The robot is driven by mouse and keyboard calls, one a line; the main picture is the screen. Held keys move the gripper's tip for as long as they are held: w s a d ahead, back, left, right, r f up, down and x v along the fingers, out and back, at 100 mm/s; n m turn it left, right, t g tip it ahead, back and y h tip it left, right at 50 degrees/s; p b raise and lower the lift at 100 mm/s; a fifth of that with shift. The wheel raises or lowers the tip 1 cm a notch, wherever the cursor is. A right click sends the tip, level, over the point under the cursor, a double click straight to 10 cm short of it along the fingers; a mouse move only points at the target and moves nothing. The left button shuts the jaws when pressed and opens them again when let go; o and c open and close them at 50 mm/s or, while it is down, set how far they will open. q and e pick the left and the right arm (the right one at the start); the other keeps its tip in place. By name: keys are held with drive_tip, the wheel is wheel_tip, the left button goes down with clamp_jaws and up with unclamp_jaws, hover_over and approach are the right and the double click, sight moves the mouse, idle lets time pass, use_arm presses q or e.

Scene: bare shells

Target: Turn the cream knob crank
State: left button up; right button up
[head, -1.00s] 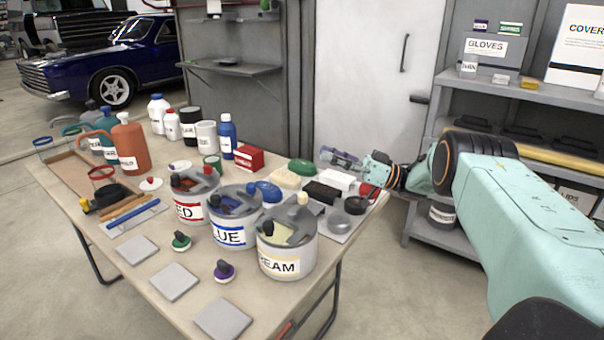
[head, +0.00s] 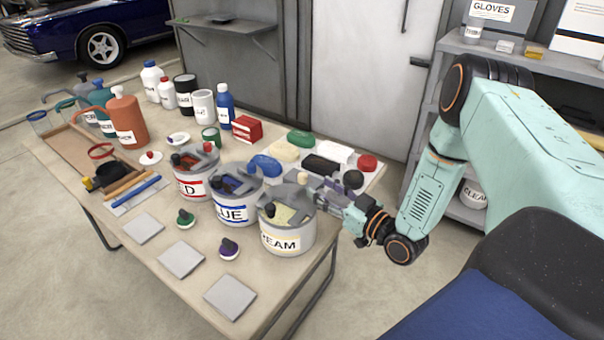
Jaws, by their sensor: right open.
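The cream can (head: 290,242) is a grey round tin at the table's right front edge, with a label reading "EAM" as far as it shows. Its open top shows cream contents. A small cream knob (head: 302,178) stands up at the far right of its rim, and a dark knob (head: 269,209) stands at the near left. My right gripper (head: 318,190) is open beside the can's right rim, its fingers pointing left, just right of and below the cream knob. I cannot tell whether a finger touches the can. My left gripper is not in view.
The blue can (head: 233,212) and red can (head: 196,187) stand in a row to the left. A red-topped piece (head: 367,162) and several blocks lie behind the gripper. Grey square pads (head: 229,297) lie in front. Floor is clear right of the table.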

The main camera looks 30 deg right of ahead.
sight(306, 179)
drive_tip(key=w, duration=0.2)
drive_tip(key=w+a, duration=0.1)
drive_tip(key=w, duration=0.1)
drive_tip(key=w+b, duration=0.1)
drive_tip(key=w, duration=0.2)
drive_tip(key=shift+a, duration=0.3)
drive_tip(key=shift+w+f, duration=0.1)
drive_tip(key=shift+w, duration=0.35)
drive_tip(key=shift+s, duration=0.15)
drive_tip(key=shift+c, duration=1.2)
clamp_jaws()
